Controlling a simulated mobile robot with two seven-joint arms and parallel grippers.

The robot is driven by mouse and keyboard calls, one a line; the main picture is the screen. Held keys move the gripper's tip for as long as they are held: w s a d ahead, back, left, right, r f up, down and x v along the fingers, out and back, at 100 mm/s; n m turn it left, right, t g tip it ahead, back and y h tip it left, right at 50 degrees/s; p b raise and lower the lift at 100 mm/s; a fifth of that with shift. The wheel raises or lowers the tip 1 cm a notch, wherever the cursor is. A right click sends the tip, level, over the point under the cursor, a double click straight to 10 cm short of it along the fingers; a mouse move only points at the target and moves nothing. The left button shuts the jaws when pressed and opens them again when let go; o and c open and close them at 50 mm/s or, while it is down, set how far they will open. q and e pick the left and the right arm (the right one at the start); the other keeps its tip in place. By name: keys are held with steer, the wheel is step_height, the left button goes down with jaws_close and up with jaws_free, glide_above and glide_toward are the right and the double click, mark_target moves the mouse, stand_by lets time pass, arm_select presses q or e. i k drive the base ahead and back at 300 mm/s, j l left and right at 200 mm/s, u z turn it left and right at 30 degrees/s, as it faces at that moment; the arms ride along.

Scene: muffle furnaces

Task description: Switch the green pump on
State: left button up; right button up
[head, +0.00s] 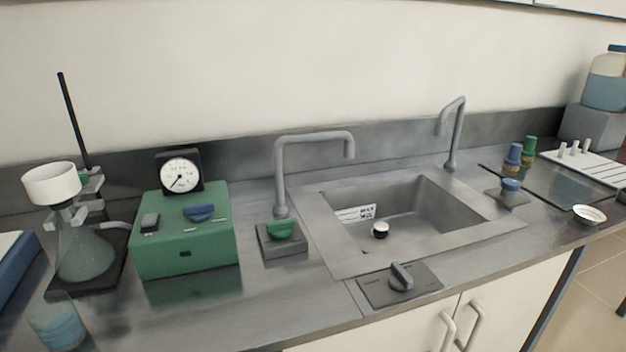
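The green pump (186,251) is a box on the counter at the left. On its top are a dark rocker-like switch (150,222) and a blue knob (199,212). A round gauge (180,176) with a white face stands at its back edge, its needle pointing to the lower left. The switch's position is too small to tell. Neither of my grippers is in view.
A filter flask (84,251) with a white funnel (52,184) stands left of the pump, and a beaker with blue liquid (57,326) is in front. Right of the pump are a green-handled tap (280,230), a sink (455,230) and a grey knob plate (373,292).

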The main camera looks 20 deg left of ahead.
mark_target(150, 220)
steer(key=u, duration=0.45)
steer(key=j+u, duration=0.15)
steer(key=u, duration=0.25)
steer(key=j+u, duration=0.1)
steer(key=u, duration=0.35)
steer(key=k+j+z, duration=0.2)
steer(key=j+z, duration=0.25)
steer(key=k, duration=0.05)
